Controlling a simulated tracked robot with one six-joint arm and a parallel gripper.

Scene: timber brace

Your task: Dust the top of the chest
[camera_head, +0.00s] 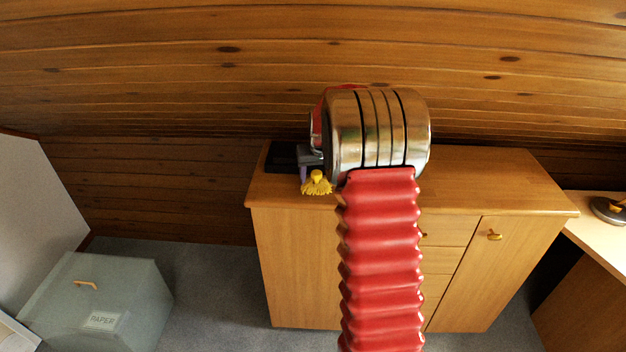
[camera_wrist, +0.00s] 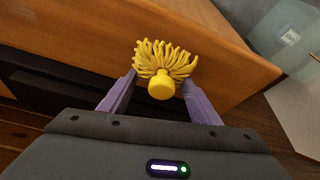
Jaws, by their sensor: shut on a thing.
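The chest (camera_head: 480,180) is a light wooden cabinet with doors and drawers, standing against the plank wall. Its wooden top also shows in the wrist view (camera_wrist: 75,38). A yellow duster (camera_head: 317,183) with a fringed head is at the left part of the chest's top, near the front edge. In the wrist view the duster (camera_wrist: 165,60) is between the purple fingers of my gripper (camera_wrist: 160,95), which is shut on it. Whether the fringe touches the wood I cannot tell. My red arm and metal wrist hide the middle of the chest's top.
A dark flat object (camera_head: 282,157) is at the chest top's back left. A grey paper bin (camera_head: 100,300) stands on the floor at left. A desk (camera_head: 590,236) with a round metal object (camera_head: 608,210) is at right. The chest top right of my arm looks clear.

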